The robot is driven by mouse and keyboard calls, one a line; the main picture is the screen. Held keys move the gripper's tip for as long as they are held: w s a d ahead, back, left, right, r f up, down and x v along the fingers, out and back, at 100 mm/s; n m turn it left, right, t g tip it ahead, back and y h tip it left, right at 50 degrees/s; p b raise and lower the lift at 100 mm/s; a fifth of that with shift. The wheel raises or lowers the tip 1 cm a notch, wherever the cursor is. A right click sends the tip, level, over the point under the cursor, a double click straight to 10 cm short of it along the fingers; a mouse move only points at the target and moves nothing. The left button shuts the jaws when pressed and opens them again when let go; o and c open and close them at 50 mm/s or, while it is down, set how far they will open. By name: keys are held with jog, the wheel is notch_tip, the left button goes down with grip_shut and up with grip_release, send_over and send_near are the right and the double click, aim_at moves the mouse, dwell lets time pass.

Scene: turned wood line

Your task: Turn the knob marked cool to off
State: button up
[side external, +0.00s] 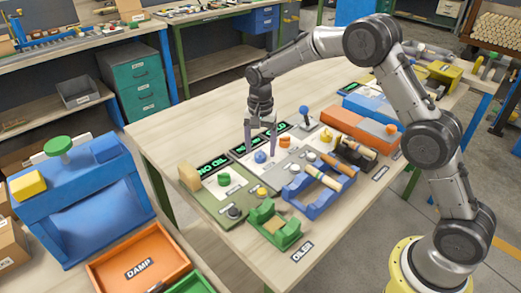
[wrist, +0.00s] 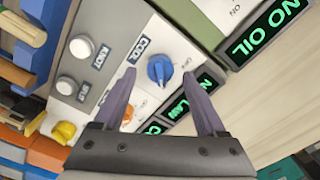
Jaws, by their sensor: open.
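The blue knob (wrist: 160,71) sits on a pale panel beside a label reading COOL (wrist: 138,50). It also shows in the side external view (side external: 260,157). A pointer-like ridge shows on its face, but I cannot read which setting it points to. My gripper (wrist: 160,75) is open and empty, with one finger on each side of the knob in the wrist view. In the side external view my gripper (side external: 260,150) points down just above the knob. I cannot tell whether the fingers touch it.
White round buttons (wrist: 80,48) and an orange knob (wrist: 127,115) are near the blue knob. A NO OIL display (wrist: 265,30) is on the neighbouring green panel. A blue rack with wooden pieces (side external: 312,192) and a green holder (side external: 273,226) stand in front.

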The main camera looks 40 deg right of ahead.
jog(key=shift+f, duration=0.65)
grip_shut()
